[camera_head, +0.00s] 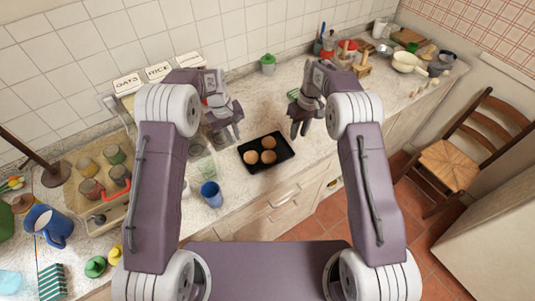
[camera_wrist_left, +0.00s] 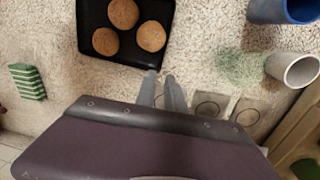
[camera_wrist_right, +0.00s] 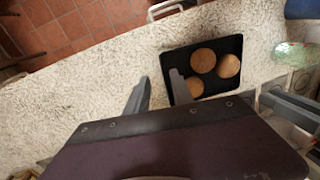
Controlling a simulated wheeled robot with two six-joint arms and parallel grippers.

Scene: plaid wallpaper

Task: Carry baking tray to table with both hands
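A black baking tray (camera_head: 283,153) with three round brown buns (camera_head: 268,157) lies flat on the speckled counter. My left gripper (camera_head: 233,134) is near the tray's left corner; in the left wrist view its fingers (camera_wrist_left: 161,80) point at a corner of the tray (camera_wrist_left: 130,57) with a narrow gap between them. My right gripper (camera_head: 299,133) is near the tray's right side; in the right wrist view its fingers (camera_wrist_right: 160,80) are apart, near the tray's edge (camera_wrist_right: 177,60). Neither gripper visibly holds the tray. I cannot make out the table.
A blue cup (camera_head: 211,194) and clear glasses stand left of the tray. A green-and-white sponge (camera_wrist_left: 28,82) lies on the other side. A wooden chair (camera_head: 452,165) stands on the red tiled floor at right. The counter in front of the tray is narrow, above drawers.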

